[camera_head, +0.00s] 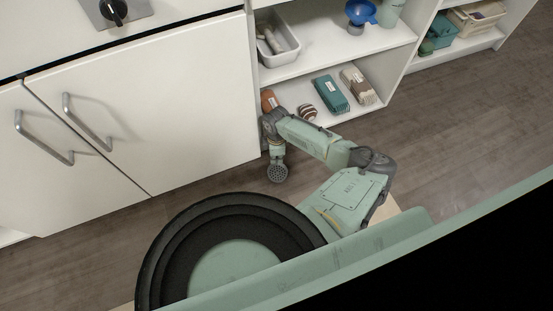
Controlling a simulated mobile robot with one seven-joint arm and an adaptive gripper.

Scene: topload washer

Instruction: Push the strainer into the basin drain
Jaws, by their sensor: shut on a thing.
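My gripper (277,157) is at the end of my pale green arm, in front of the open shelf and near the right edge of the white cabinet. It points down, and its fingers are small and hard to make out. It is shut on the strainer (278,173), a small round grey piece with a dotted, perforated-looking face. The strainer is held up in the air, with the floor behind it. No basin or drain shows in this view.
White cabinet doors (150,100) with bar handles fill the left. The shelf holds a grey tray (277,46), a teal packet (330,93), a beige packet (356,86), a striped ball (308,111) and a blue funnel-like item (361,12). Wooden floor (460,130) is clear at right.

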